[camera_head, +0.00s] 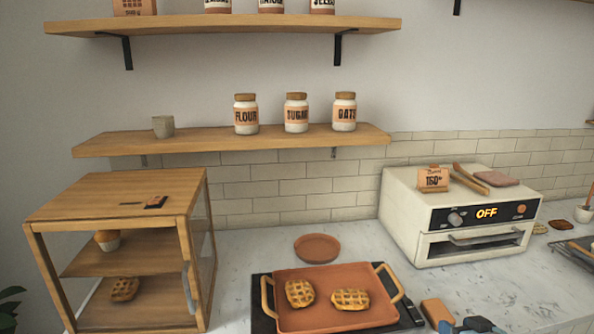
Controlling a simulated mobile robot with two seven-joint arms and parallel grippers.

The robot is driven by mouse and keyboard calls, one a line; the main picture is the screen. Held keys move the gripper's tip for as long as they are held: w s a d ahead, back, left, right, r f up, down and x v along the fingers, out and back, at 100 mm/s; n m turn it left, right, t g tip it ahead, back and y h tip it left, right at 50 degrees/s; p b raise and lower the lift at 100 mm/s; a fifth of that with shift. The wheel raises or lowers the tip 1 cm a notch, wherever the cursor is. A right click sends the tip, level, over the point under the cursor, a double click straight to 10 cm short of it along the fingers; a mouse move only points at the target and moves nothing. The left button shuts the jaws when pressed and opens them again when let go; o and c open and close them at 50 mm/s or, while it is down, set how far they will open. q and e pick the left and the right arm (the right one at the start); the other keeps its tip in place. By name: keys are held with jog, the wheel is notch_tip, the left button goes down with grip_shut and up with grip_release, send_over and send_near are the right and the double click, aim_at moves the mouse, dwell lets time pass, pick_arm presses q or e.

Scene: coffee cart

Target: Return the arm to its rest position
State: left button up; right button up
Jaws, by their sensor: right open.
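My right gripper (458,323) shows only in part at the bottom edge, right of the tray, with orange and blue parts visible. It is open, and I see nothing held in it. The rest of the right arm is below the picture. My left gripper and arm are not in view. An orange tray (338,320) with two handles holds two waffles, one on the left (299,293) and one on the right (350,299). The tray sits on a dark flat surface on the marble counter.
A white oven (400,222) reading OFF stands right of the tray. A wooden cabinet (110,197) with a muffin and a waffle stands left. A round brown plate (317,247) lies behind the tray. A wooden shelf (200,144) holds a cup and three jars.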

jog(key=s+a+f+n+g, duration=0.1)
jog(key=s+a+f+g, duration=0.2)
jog(key=s, duration=0.5)
jog(key=s+a+f+g, duration=0.2)
jog(key=s+a+f, duration=0.1)
jog(key=s+a, duration=0.35)
jog(key=s+a+g+h, duration=0.1)
jog(key=s+a+g, duration=0.1)
jog(key=s, duration=0.6)
jog(key=s+a+g, duration=0.2)
jog(key=s, duration=0.7)
jog(key=w+a+f+n+t+y+p, duration=0.1)
jog(key=w+a+f+t+y+p, duration=0.1)
jog(key=w+a+t+p, duration=0.4)
jog(key=t+y+p, duration=0.1)
jog(key=p, duration=0.4)
jog(key=shift+n, duration=0.4)
jog(key=shift+w, duration=0.1)
jog(key=shift+c, duration=0.5)
